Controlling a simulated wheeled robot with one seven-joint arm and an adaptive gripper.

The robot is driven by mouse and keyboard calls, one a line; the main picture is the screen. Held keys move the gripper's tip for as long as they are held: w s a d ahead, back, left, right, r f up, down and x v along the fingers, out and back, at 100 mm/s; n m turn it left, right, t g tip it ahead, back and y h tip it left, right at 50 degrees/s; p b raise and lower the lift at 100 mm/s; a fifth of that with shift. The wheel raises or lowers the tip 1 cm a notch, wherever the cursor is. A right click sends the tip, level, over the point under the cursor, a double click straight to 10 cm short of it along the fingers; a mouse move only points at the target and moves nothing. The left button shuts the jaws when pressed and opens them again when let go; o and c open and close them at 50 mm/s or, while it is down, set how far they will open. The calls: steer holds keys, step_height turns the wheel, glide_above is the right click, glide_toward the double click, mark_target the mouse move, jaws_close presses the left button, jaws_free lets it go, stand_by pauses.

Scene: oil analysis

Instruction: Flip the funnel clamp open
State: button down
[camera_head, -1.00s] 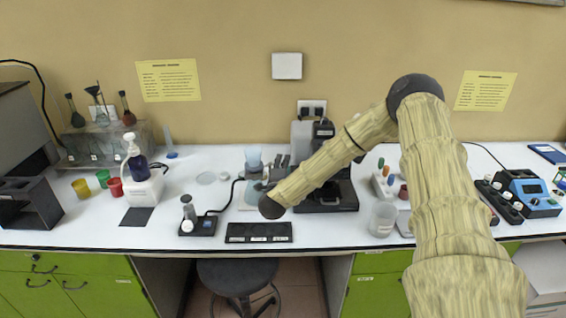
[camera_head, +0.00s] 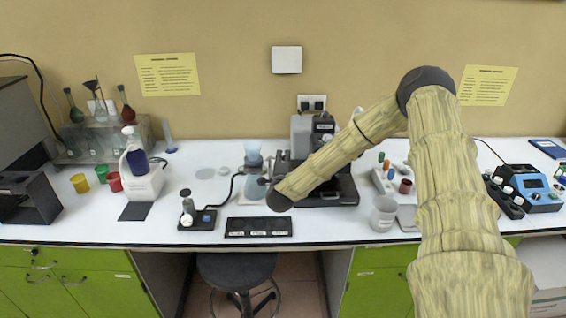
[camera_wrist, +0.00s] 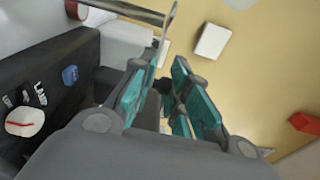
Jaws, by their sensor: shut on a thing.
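The vacuum filter set with its pale blue funnel (camera_head: 253,152) and flask (camera_head: 254,186) stands upright on the bench, left of the black instrument. My arm's end is just right of the flask in the head view; the fingers are too small to make out there. In the wrist view my gripper (camera_wrist: 166,75) has its teal fingers close together, with a small dark piece (camera_wrist: 164,88) between them. This seems to be part of the funnel clamp, mostly hidden by the fingers. I cannot tell the clamp's exact position.
A black instrument (camera_head: 325,190) stands right of the filter set. A black panel (camera_head: 258,227) lies in front, with a small pump-like device (camera_head: 198,214) at its left. A clear beaker (camera_head: 383,213) stands at the right.

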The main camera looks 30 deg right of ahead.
steer(key=shift+w+d+r+n+t+y+b, duration=0.2)
steer(key=shift+n+t+y+b, duration=0.15)
steer(key=shift+y, duration=0.15)
steer(key=shift+w+d+r+n+t+y+b, duration=0.2)
steer(key=shift+n+t+y+b, duration=0.15)
steer(key=shift+y, duration=0.15)
steer(key=c, duration=1.5)
jaws_free()
steer(key=shift+s, duration=0.1)
steer(key=shift+a+f, duration=0.1)
steer(key=shift+f, duration=0.05)
steer(key=shift+s, duration=0.15)
steer(key=shift+s+a, duration=0.15)
steer(key=shift+s, duration=0.1)
steer(key=v, duration=1.1)
